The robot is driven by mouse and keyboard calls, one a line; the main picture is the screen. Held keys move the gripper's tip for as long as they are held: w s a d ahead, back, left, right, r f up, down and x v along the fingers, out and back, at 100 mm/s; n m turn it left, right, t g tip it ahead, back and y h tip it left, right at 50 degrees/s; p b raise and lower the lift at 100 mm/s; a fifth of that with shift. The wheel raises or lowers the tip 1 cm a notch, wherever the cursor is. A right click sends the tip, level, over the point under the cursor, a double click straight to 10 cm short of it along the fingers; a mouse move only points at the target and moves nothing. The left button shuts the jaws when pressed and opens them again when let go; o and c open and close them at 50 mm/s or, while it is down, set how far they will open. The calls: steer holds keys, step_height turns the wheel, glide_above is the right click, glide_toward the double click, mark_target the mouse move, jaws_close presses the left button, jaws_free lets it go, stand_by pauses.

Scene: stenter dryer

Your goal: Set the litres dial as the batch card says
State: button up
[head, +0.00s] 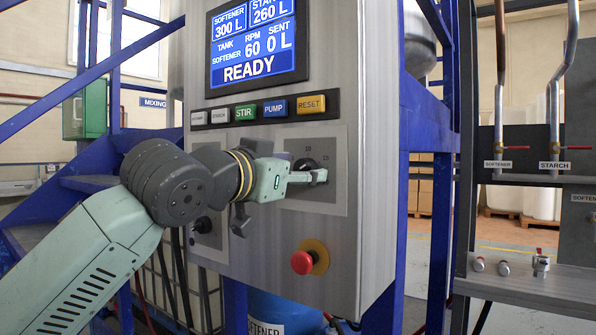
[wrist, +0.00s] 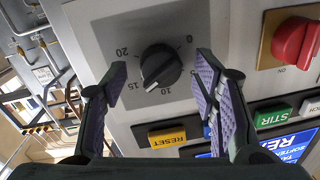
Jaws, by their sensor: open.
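In the wrist view, the pointer lies between 10 and 15. My gripper (wrist: 161,66) is open, one finger on each side of the knob, with visible gaps in that view. In the head view my gripper (head: 322,176) is at the dial plate (head: 334,197), partly covering the knob. The display (head: 255,48) reads softener 300 L, starch 260 L, tank softener, 60 rpm, sent 0 L, READY. I see no batch card.
A row of buttons, including STIR (head: 245,112), PUMP (head: 275,108) and RESET (head: 311,104), runs above the dial. A red switch (wrist: 294,38) marked ON sits beside the dial plate in the wrist view. A red mushroom button (head: 303,262) stands out below.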

steer(key=v, duration=1.1)
steer(key=shift+s, duration=0.2)
steer(key=shift+a, duration=0.1)
